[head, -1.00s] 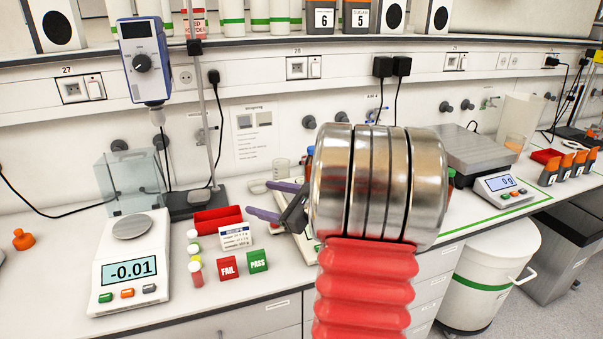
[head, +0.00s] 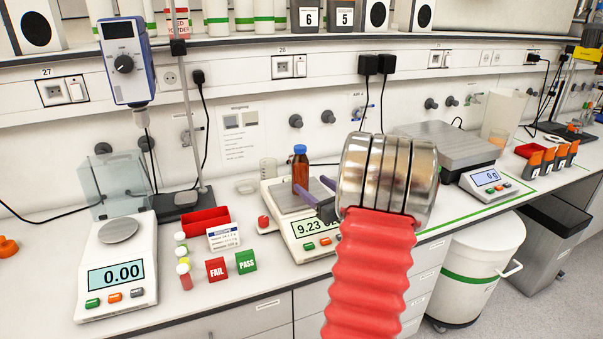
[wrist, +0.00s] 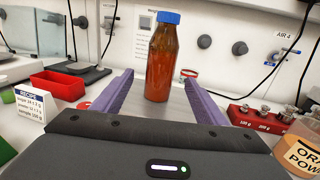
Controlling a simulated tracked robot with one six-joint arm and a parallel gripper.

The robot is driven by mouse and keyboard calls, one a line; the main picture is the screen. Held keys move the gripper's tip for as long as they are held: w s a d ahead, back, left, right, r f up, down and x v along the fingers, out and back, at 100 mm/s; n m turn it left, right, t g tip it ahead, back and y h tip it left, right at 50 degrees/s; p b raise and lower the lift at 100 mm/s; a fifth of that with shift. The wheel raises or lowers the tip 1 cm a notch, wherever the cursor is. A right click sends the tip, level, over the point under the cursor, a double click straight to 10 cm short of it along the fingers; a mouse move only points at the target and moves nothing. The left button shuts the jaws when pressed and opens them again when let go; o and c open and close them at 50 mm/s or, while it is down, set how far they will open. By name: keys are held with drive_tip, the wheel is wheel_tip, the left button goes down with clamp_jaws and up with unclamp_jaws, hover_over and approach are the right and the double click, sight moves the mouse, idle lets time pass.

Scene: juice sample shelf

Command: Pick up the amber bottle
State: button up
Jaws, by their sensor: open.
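The amber bottle (head: 300,171) with a blue cap stands upright on the pan of a balance (head: 304,243) in the head view; the display reads about 9.23, its end hidden by my gripper. In the wrist view the bottle (wrist: 162,58) stands ahead, roughly between the two purple fingers. My gripper (head: 320,187) is open, its fingers (wrist: 158,85) spread wide on either side with nothing held. The fingertips look near the bottle, but I cannot tell how much gap is left. My arm hides the right part of the balance in the head view.
Left of the balance are a red tray (head: 206,220), a recipe card (head: 223,237), FAIL (head: 216,269) and PASS (head: 246,261) blocks and small vials. The wrist view shows a red weight holder (wrist: 262,119) and an orange powder jar (wrist: 300,150) on the right.

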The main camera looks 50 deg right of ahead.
sight(305, 179)
drive_tip(key=x, duration=0.7)
drive_tip(key=shift+a+f, duration=0.1)
drive_tip(key=shift+x, duration=2.55)
drive_tip(key=shift+s, duration=0.1)
drive_tip(key=c, duration=1.4)
wheel_tip(305, 179, up, 10)
drive_tip(key=shift+r, duration=0.1)
